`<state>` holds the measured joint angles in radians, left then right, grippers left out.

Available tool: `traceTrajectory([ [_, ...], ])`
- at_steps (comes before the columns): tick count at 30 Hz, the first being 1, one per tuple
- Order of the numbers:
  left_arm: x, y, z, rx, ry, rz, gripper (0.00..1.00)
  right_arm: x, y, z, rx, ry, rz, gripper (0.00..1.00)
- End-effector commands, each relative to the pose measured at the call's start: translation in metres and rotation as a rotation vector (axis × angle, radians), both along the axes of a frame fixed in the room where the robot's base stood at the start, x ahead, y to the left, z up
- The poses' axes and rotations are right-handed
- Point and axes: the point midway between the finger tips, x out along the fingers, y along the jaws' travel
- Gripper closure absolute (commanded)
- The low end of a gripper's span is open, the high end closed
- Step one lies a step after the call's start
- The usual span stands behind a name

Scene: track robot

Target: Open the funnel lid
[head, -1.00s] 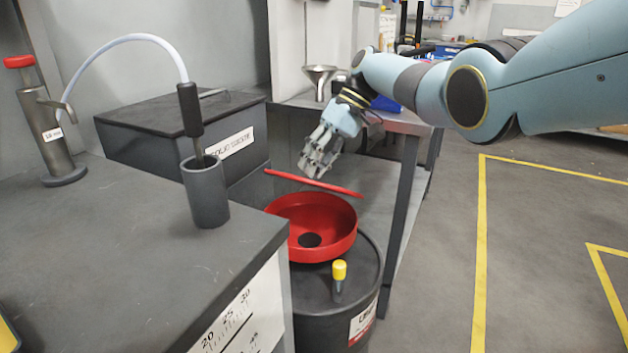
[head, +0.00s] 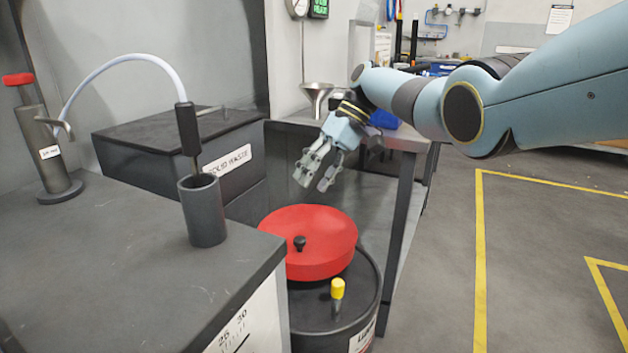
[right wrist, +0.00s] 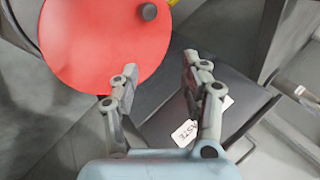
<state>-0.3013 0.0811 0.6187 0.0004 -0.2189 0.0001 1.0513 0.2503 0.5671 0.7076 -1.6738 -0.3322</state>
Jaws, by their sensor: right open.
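The red funnel lid (head: 325,238) lies flat over the funnel on top of the dark drum (head: 368,290), and a small black knob (head: 299,243) stands on it. The funnel's inside is hidden. My right gripper (head: 318,182) is open and empty, above and behind the lid, apart from it. In the right wrist view the lid (right wrist: 100,45) and its knob (right wrist: 149,11) lie beyond the open fingers (right wrist: 155,78). My left gripper is not in view.
A yellow-capped piece (head: 337,290) stands on the drum's front. The dark bench (head: 110,260) with a grey cup (head: 205,215) is at the left. A solid waste box (head: 170,140) and a metal table (head: 400,125) stand behind. Floor at the right is clear.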

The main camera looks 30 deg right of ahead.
Motion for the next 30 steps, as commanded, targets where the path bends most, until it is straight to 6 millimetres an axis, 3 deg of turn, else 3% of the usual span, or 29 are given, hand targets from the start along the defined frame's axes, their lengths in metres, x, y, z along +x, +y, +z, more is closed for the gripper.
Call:
traceTrajectory([
  [9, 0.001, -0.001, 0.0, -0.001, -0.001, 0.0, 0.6, 0.0, -0.038, 0.058, -0.001, -0.004, -0.002, 0.54],
  [15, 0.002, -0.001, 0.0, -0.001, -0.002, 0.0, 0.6, -0.001, -0.056, 0.085, -0.001, -0.003, -0.002, 0.54],
  [30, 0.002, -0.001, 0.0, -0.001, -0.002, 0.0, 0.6, -0.002, -0.06, 0.093, -0.001, -0.001, -0.001, 0.54],
])
